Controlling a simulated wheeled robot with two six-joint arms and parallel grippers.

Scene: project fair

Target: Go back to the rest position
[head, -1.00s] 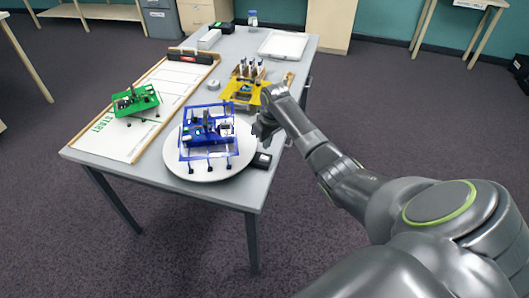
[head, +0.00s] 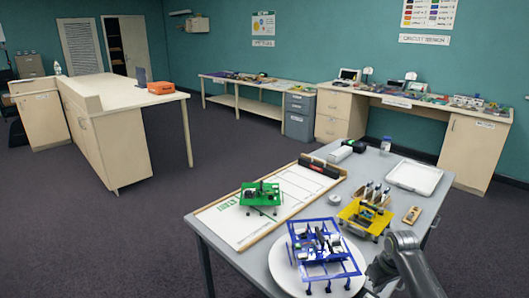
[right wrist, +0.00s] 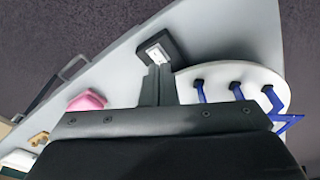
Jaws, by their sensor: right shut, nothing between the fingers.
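My right gripper (head: 378,274) is low in the head view, just right of the white round plate (head: 284,284), with its arm running off the bottom right. In the right wrist view its fingers (right wrist: 158,84) are shut with nothing between them. They reach beside a small black box (right wrist: 157,47) on the table; I cannot tell whether they touch it. The plate's edge (right wrist: 272,73) and several blue legs show to the right there. A blue legged robot (head: 322,250) stands on the plate. My left gripper is not in view.
The grey table (head: 224,252) also holds a green robot (head: 261,195) on a START board (head: 300,187), a yellow robot (head: 365,216) and a white tray (head: 414,177). A pink object (right wrist: 87,100) lies near the gripper. Floor left of the table is clear.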

